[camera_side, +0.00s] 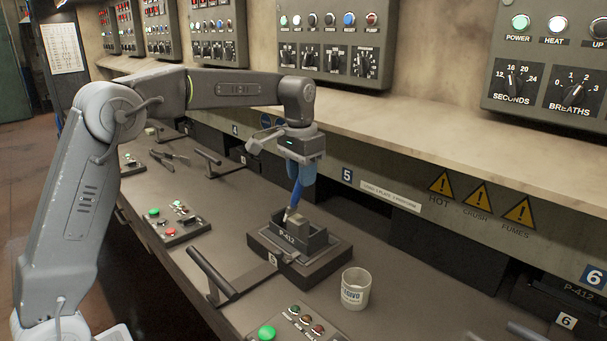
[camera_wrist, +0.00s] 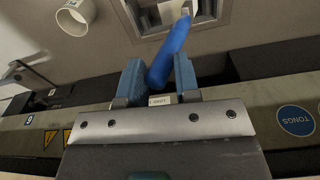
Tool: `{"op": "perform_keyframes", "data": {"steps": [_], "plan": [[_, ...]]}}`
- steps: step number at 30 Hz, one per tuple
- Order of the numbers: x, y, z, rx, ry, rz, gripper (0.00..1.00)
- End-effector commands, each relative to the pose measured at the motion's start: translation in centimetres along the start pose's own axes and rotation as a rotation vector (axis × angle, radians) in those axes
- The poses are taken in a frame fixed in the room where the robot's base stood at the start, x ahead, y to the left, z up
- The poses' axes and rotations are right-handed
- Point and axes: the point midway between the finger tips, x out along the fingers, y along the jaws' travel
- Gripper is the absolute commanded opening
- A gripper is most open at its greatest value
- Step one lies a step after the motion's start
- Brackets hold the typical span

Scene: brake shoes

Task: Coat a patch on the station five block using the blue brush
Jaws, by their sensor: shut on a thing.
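My gripper (camera_side: 302,172) is shut on the blue brush (camera_side: 297,194) and holds it tilted, bristle end down. In the wrist view the blue handle (camera_wrist: 168,55) of the brush runs between the two blue fingers of my gripper (camera_wrist: 160,80). In the wrist view the block is only partly seen at the top edge.
A white mug (camera_side: 355,289) stands to the right of the tray and also shows in the wrist view (camera_wrist: 75,14). A lever handle (camera_side: 211,272) and a button box (camera_side: 300,326) are in front. A ledge (camera_side: 420,140) runs behind.

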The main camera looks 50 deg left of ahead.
Motion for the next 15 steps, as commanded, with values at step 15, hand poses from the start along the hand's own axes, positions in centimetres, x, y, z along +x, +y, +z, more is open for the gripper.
{"op": "perform_keyframes", "data": {"steps": [15], "plan": [[0.0, -3.0, 0.3, -0.003, -0.003, 0.002, 0.0]]}}
